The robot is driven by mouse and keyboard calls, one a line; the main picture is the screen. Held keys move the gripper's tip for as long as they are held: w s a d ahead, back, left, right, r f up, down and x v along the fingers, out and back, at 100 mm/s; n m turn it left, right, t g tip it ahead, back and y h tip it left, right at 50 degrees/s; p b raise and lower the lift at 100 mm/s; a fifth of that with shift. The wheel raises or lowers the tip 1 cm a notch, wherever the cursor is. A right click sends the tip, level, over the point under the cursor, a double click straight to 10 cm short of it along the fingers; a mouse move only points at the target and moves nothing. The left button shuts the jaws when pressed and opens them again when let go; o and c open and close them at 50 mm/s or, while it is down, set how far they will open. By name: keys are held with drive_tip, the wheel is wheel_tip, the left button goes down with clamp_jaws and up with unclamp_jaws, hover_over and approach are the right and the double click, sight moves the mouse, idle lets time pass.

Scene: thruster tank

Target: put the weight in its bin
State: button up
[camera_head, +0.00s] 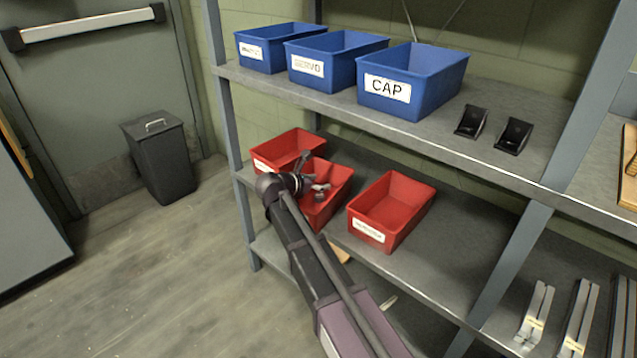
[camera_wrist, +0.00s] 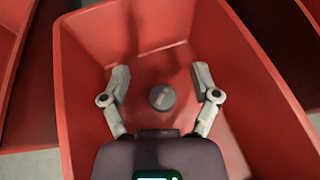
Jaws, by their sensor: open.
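A small dark grey round weight (camera_wrist: 162,97) lies on the floor of a red bin (camera_wrist: 245,75) in the wrist view. It shows between the two fingers of my gripper (camera_wrist: 161,70), which are spread apart and not touching it. In the head view my gripper (camera_head: 314,174) is over the middle red bin (camera_head: 338,190) on the middle shelf. The weight cannot be seen there. The label of this bin is hidden behind my arm.
Red bins stand to the left (camera_head: 284,150) and right (camera_head: 388,212) of the middle one; the right one looks empty. Blue bins, one labelled CAP (camera_head: 405,90), and two black brackets (camera_head: 472,121) are on the shelf above. A black trash can (camera_head: 162,160) stands by the door.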

drive_tip(key=shift+r, duration=0.2)
drive_tip(key=shift+r+p, duration=0.4)
drive_tip(key=shift+p, duration=0.2)
drive_tip(key=shift+s+a+r, duration=0.1)
drive_tip(key=shift+s+r, duration=0.05)
drive_tip(key=shift+r, duration=0.1)
drive_tip(key=p+v, duration=0.4)
drive_tip(key=v, duration=0.7)
drive_tip(key=shift+a+p, duration=0.15)
drive_tip(key=shift+p, duration=0.15)
drive_tip(key=shift+s, duration=0.15)
